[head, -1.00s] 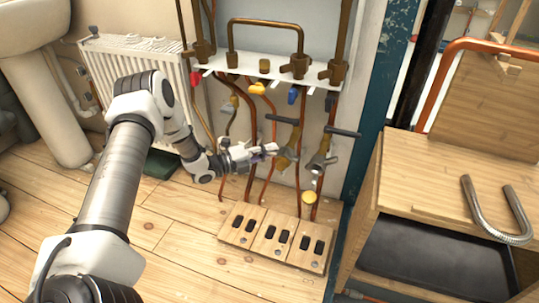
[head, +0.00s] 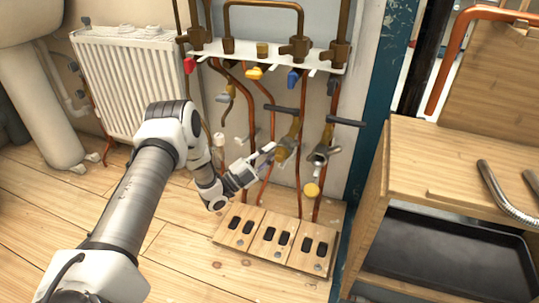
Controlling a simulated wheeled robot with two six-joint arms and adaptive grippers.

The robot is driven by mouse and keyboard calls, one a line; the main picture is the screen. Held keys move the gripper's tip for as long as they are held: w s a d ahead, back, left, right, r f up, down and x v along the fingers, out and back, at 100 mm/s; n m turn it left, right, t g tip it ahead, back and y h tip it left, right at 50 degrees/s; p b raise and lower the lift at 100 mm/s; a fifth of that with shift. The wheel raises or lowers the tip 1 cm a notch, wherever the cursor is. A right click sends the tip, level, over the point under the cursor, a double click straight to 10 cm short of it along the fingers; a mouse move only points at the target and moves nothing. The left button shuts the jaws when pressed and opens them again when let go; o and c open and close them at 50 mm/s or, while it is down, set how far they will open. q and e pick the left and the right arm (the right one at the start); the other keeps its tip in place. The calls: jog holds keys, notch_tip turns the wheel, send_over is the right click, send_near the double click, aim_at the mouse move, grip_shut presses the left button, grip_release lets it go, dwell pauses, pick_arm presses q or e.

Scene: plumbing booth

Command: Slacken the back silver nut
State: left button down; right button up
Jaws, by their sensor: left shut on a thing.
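My left gripper (head: 266,153) reaches in from the left at the brass-coloured fitting (head: 288,143) on the middle copper pipe, below its black lever. Its fingers are shut on a small part at the left side of this fitting, which I take to be the back silver nut; the fingers mostly hide it. My right gripper is not in view.
A white shelf (head: 330,68) with brass valves and coloured levers is above. Wooden blocks with black slots (head: 270,262) lie on the floor under the pipes. A wooden cabinet (head: 440,165) stands at right, a white radiator (head: 120,75) at left.

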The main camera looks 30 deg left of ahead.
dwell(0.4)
pick_arm(q)
jog(key=c, duration=1.1)
grip_release()
jog(key=shift+c, duration=0.2)
